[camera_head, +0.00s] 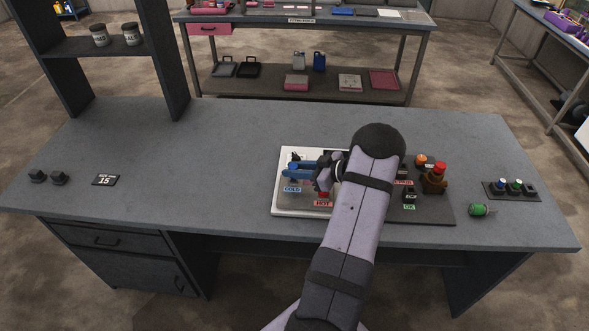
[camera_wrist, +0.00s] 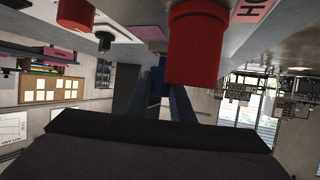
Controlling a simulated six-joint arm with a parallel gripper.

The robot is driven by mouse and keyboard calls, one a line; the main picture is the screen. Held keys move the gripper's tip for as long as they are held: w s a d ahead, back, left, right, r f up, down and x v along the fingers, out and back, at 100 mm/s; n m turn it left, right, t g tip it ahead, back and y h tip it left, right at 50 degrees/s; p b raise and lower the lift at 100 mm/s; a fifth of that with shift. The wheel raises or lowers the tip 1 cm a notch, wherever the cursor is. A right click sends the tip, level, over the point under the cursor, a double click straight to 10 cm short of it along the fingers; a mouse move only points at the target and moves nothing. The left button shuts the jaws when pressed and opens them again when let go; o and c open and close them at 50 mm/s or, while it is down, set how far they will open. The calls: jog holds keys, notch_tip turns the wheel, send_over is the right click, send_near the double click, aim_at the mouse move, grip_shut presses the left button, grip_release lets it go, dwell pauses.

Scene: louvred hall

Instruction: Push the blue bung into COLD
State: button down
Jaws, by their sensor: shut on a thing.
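My gripper (camera_head: 290,172) is low over the left part of a white panel (camera_head: 284,209), near the blue COLD label (camera_head: 292,189). It is shut on the blue bung (camera_wrist: 155,86), which shows as a small blue patch between the fingers in the wrist view. The bung is mostly hidden by the fingers. I cannot tell whether it touches the COLD opening, which is also hidden. The pink HOT label (camera_head: 323,203) is at the panel's front. A red cylinder (camera_wrist: 197,45) stands close beside the fingers in the wrist view.
My arm covers the middle of the panel. To the right, a dark board (camera_head: 433,215) carries an orange knob (camera_head: 421,160) and a red-topped brown part (camera_head: 437,178). A green piece (camera_head: 479,210) and a black rack (camera_head: 528,197) lie further right. The left tabletop is mostly clear.

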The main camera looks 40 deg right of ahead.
aim_at(292, 166)
jog(key=shift+f, duration=0.2)
jog(key=shift+f+b, duration=0.5)
jog(key=shift+f, duration=0.05)
jog(key=shift+r, duration=0.1)
jog(key=c, duration=1.5)
grip_release()
jog(key=shift+o, duration=0.2)
jog(key=r+p, duration=0.1)
jog(key=s+r+p, duration=0.1)
jog(key=s+d+r+p, duration=0.1)
jog(key=r+p, duration=0.1)
jog(key=shift+s+r, duration=0.1)
jog(key=shift+s, duration=0.2)
